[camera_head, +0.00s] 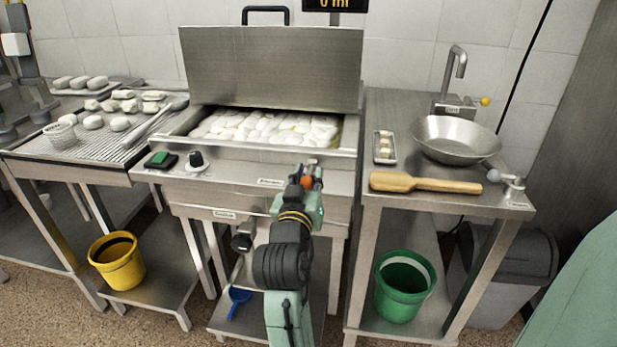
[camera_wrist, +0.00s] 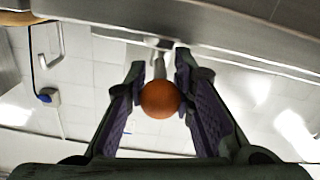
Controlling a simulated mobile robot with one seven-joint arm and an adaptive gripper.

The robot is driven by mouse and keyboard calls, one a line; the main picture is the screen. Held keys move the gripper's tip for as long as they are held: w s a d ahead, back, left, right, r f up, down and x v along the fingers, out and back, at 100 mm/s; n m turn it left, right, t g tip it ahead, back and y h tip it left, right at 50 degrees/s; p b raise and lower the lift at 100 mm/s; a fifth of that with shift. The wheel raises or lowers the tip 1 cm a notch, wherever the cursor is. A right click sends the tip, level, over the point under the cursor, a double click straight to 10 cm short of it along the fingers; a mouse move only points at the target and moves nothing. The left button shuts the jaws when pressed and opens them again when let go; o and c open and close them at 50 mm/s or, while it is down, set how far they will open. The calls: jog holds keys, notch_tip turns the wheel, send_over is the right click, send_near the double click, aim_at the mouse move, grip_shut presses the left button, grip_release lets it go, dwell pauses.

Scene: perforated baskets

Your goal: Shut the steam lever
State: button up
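The steam lever's orange ball knob (camera_wrist: 160,99) is in the middle of the wrist view, with a pale metal stem behind it. My gripper (camera_wrist: 160,90) has one purple-padded finger on each side of the knob. The fingers stand apart, and a narrow gap seems to show beside the knob; firm contact cannot be told. In the head view the orange knob (camera_head: 308,183) shows at the front of the steel steamer (camera_head: 230,180), beside my gripper (camera_head: 302,178). My gripper hides most of the lever there.
The steamer's lid (camera_head: 275,65) stands raised over white buns (camera_head: 265,128). A green switch (camera_head: 160,159) and a black knob (camera_head: 196,160) sit at its front left. To the right, a table carries a wooden paddle (camera_head: 420,183), a metal bowl (camera_head: 455,140) and another small lever (camera_head: 510,183).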

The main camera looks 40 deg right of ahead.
grip_shut()
dwell(0.3)
